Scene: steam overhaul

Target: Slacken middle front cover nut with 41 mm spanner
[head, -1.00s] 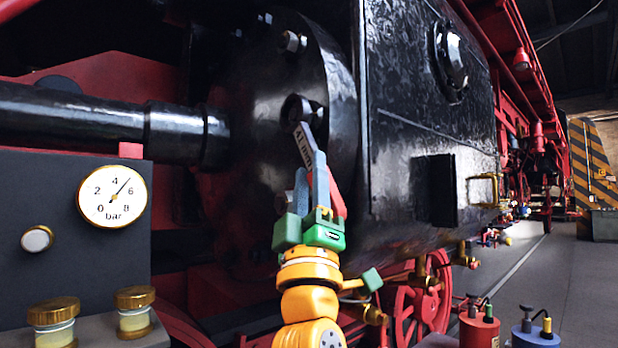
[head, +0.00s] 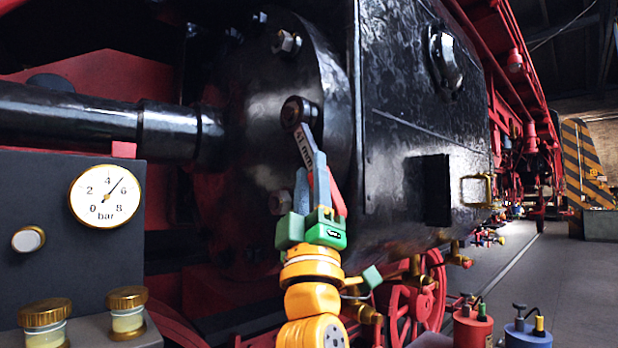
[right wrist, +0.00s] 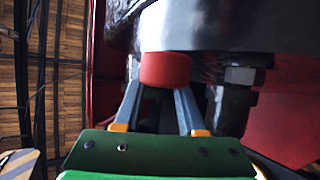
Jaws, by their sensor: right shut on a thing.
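The middle front cover nut (head: 295,111) sits on the round black cylinder cover (head: 250,95). The grey spanner (head: 304,148), marked 41 mm, runs up to this nut from below, tilted slightly left. Its upper end overlaps the nut's lower edge; I cannot tell whether its jaw is fully seated. My right gripper (head: 311,188) is shut on the spanner's handle, whose red part (head: 336,192) shows beside the fingers. In the right wrist view the red handle end (right wrist: 165,69) lies between the two grey fingers (right wrist: 160,112). My left gripper is out of view.
Other cover nuts sit above (head: 287,41) and below (head: 280,203). A pressure gauge (head: 104,196) and brass-capped jars (head: 45,325) are at left. Red (head: 474,327) and blue (head: 528,335) cans stand lower right.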

